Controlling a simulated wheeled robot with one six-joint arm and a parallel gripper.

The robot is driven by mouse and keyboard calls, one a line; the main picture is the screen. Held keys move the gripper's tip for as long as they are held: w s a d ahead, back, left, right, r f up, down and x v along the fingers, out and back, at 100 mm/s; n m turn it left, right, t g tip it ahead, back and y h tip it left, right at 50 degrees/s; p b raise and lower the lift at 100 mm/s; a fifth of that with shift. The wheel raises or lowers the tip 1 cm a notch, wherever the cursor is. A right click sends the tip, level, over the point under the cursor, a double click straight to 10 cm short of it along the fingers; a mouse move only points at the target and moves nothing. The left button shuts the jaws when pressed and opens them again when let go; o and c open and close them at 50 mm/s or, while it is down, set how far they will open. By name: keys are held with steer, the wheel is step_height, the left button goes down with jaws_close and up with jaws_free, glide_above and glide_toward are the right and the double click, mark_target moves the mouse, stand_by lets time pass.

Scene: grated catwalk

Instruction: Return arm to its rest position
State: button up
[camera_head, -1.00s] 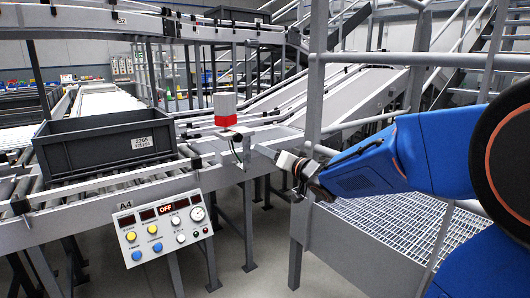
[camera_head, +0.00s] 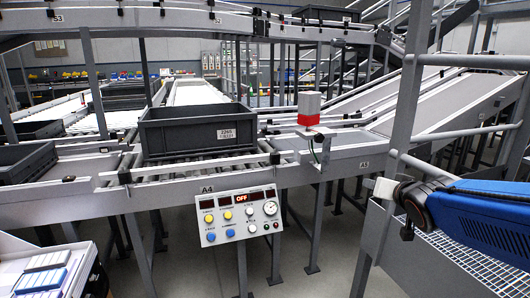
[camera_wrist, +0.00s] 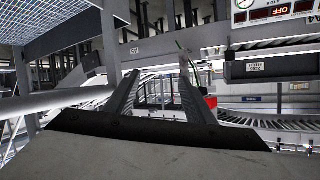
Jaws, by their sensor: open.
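My blue arm (camera_head: 485,215) comes in from the right edge of the head view. My gripper (camera_head: 382,188) is at its end, beside the grey railing post and above the grated catwalk (camera_head: 450,262). In the wrist view, my gripper (camera_wrist: 157,92) shows two dark fingers apart with nothing between them. That view is upside down, with the control panel at the top right.
A grey tote (camera_head: 195,132) sits on the roller conveyor. A control panel (camera_head: 240,216) reading OFF hangs below it. A red and white beacon (camera_head: 309,110) stands right of the tote. A grey railing (camera_head: 405,110) rises close to my gripper.

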steer(key=s+a+f+n+g, duration=0.1)
steer(key=s+f+g, duration=0.2)
steer(key=s, duration=0.6)
steer(key=s+a+f+n+g, duration=0.1)
steer(key=s+a+f+g, duration=0.1)
steer(key=s+f, duration=0.3)
steer(key=s+a+f+n+g+y, duration=0.1)
steer(key=s+f+g, duration=0.2)
steer(key=s, duration=1.1)
steer(key=shift+a+f+n+g, duration=0.3)
steer(key=shift+a+f+g, duration=0.1)
steer(key=shift+f, duration=0.4)
